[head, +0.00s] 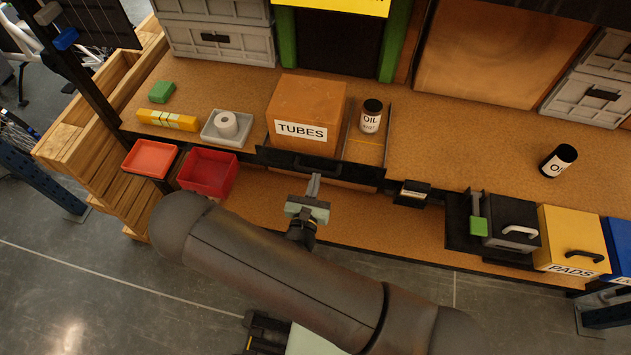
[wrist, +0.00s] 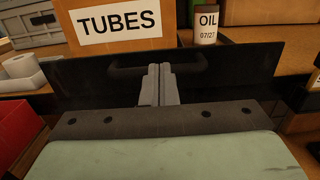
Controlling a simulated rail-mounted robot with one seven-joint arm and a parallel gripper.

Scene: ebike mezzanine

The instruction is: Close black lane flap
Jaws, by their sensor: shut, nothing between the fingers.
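A black front panel with a bar handle (head: 288,160) runs along the front of the black tray under the TUBES box; it fills the middle of the wrist view (wrist: 228,75). My gripper (head: 314,180) is shut and empty, fingers pointing at this panel near its handle. At the right of the bench, a black lid or flap with a pale handle (head: 512,215) sits beside the yellow PADS one, well away from my gripper. I cannot tell how far it is open.
The TUBES box (head: 300,105) and an OIL can (head: 371,116) stand behind the panel. A red bin (head: 208,172) and an orange tray (head: 150,159) are to the left. A green block (head: 478,227) is beside the black lid.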

